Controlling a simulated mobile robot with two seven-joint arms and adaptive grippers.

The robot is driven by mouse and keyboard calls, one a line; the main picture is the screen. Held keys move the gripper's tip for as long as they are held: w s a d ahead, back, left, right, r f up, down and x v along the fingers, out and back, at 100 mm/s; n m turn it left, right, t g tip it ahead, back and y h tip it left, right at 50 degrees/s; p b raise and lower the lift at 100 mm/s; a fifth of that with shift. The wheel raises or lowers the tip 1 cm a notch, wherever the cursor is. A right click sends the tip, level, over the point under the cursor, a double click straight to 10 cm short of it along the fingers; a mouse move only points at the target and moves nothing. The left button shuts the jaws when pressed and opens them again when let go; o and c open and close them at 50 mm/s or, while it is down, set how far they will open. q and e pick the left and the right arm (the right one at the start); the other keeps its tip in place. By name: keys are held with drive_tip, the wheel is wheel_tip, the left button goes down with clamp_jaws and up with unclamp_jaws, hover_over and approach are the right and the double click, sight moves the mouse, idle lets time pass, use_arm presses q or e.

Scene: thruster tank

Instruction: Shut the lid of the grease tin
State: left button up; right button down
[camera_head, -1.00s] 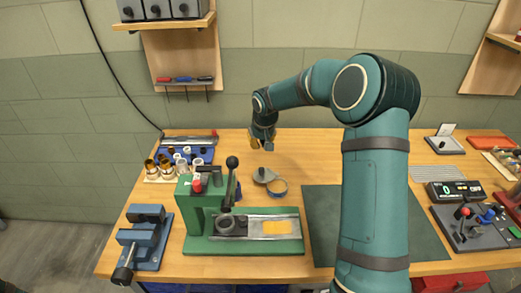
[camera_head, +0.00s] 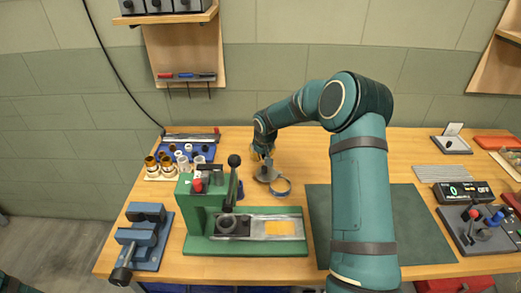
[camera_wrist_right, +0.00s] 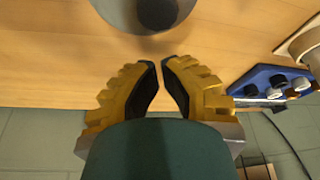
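The grease tin (camera_head: 281,187) is a small round tin on the bench behind the green press. Its grey lid (camera_head: 264,176) is a disc with a dark knob, spread out to the tin's upper left, so the tin stands open. The lid (camera_wrist_right: 120,14) also shows at the top of the right wrist view, with its dark knob. My right gripper (camera_head: 262,157) is just behind the lid in the head view. In the right wrist view its yellow fingertips (camera_wrist_right: 160,68) come together with nothing between them, apart from the lid. My left gripper is out of view.
The green press (camera_head: 205,215) with its upright lever stands in front of the tin, at left. A blue rack (camera_head: 205,150) and cups (camera_head: 166,165) are at the back left. A dark green mat (camera_head: 410,225) lies right of the tin. Bare wood surrounds the tin.

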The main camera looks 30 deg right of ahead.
drive_tip(key=shift+s+a+r, duration=0.1)
drive_tip(key=shift+s+a, duration=0.05)
drive_tip(key=shift+s, duration=0.55)
drive_tip(key=shift+s+a, duration=0.15)
drive_tip(key=shift+s, duration=0.55)
